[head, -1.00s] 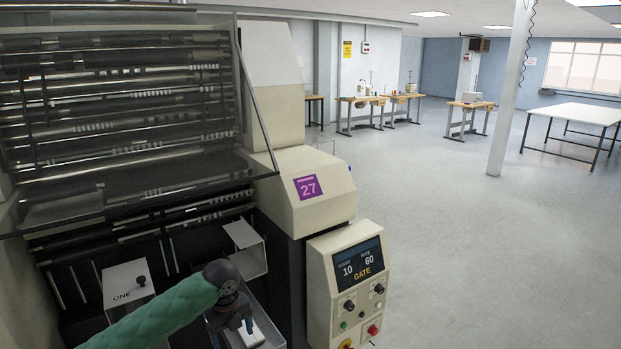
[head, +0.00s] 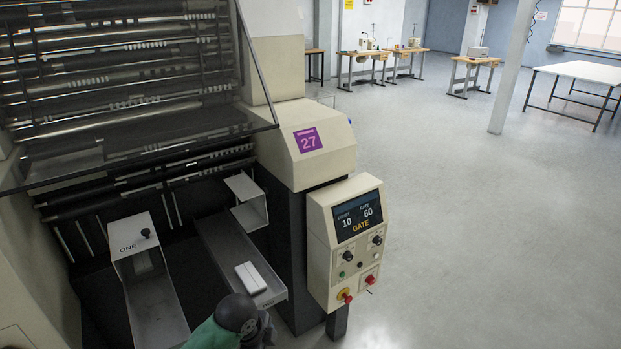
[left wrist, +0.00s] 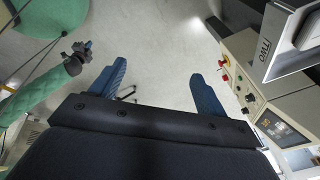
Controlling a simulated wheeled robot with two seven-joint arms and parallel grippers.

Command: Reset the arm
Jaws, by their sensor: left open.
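My left arm (head: 236,315) shows at the bottom edge of the head view as a green sleeve and a dark joint. Its fingers are out of that frame. My right arm's green sleeve shows at the left of the left wrist view, ending in a small dark gripper (left wrist: 80,52). Whether that gripper is open is too small to tell.
A white block (head: 250,278) lies on the right grey tray (head: 215,238) of the wrapper. The bin marked ONE (head: 135,243) is left of it. The control panel (head: 345,240) stands right. A box marked TWO (left wrist: 290,35) is close in the left wrist view. Open floor lies right.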

